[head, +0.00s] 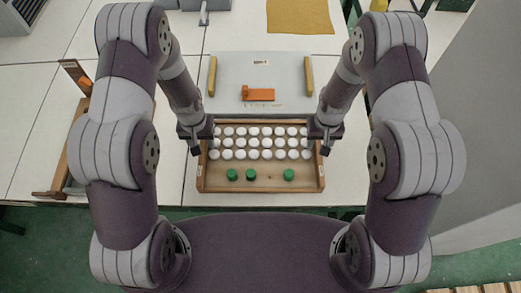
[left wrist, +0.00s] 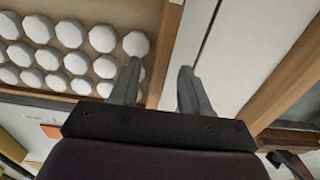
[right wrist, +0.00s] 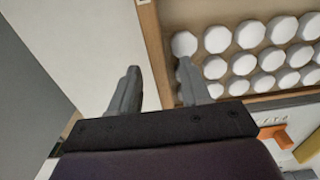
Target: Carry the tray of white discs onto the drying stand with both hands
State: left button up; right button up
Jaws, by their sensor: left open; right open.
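The wooden tray (head: 201,180) lies flat on the white table in front of me. Rows of white discs (head: 240,142) fill its far part, and three green round pieces (head: 289,174) are in its near part. My left gripper (head: 195,150) is open at the left wall; in the left wrist view its fingers (left wrist: 158,75) straddle that wall. My right gripper (head: 326,150) is open at the right wall, and its fingers (right wrist: 158,75) straddle it likewise. A grey platform (head: 230,73) with two yellow side bars, seemingly the drying stand, is just behind the tray.
An orange object (head: 258,95) lies on the platform's near part. A wooden frame (head: 75,150) stands on the table at the left. A mustard cloth (head: 299,16) lies at the back. The table is bare between the tray and the wooden frame.

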jog(key=shift+f, duration=0.1)
pick_arm(q)
grip_shut()
pick_arm(e)
grip_shut()
dwell(1.2)
